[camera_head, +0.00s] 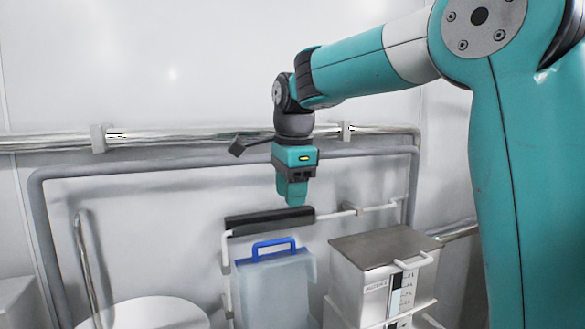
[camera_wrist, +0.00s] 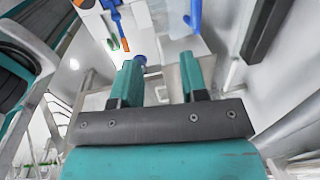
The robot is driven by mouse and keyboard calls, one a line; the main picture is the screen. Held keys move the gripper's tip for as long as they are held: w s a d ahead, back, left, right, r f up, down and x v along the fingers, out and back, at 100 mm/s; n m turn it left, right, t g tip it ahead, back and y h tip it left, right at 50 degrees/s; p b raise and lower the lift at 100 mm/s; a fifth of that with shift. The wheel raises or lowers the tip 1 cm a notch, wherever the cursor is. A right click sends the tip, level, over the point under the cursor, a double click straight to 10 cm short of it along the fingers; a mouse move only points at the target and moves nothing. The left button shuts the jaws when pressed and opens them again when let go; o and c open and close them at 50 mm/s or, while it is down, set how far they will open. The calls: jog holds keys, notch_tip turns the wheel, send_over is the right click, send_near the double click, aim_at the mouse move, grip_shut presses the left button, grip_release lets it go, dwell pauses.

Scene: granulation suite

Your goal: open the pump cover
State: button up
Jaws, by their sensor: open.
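A translucent pale-blue cover-like panel (camera_head: 275,290) with a blue handle (camera_head: 274,244) stands at the lower middle of the head view. It may be the pump cover; no pump is clearly visible. The blue handle also shows at the top of the wrist view (camera_wrist: 193,15), beyond my fingertips. My gripper (camera_head: 293,200) points down above the handle and apart from it. In the wrist view its two fingers (camera_wrist: 161,65) are spread with nothing between them. The panel's lower part is cut off by the head view's bottom edge.
A dark bar (camera_head: 270,220) on white pipework lies just below my gripper, behind the handle. A metal-topped white cabinet (camera_head: 385,247) stands right. A round white lid or vessel (camera_head: 155,315) is at lower left. Steel rails (camera_head: 220,137) run along the wall.

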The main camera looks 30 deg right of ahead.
notch_tip(320, 180, up, 6)
jog(key=shift+s, duration=0.4)
jog(key=shift+a, duration=0.1)
jog(key=s+a+f+n+g+y+b, duration=0.1)
jog(key=s+a+f+n+y+b, duration=0.1)
jog(key=s+a+f+n, duration=1)
jog(key=s+a+f+n+y+b, duration=0.15)
jog(key=s+a+f+n, duration=0.35)
jog(key=s+f+n, duration=0.8)
notch_tip(320, 180, up, 24)
jog(key=n+h+p, duration=0.3)
jog(key=n+p, duration=0.1)
jog(key=n, duration=0.7)
send_over(283, 239)
notch_tip(283, 239, down, 17)
jog(key=shift+f+p, duration=0.1)
jog(key=shift+p, duration=0.6)
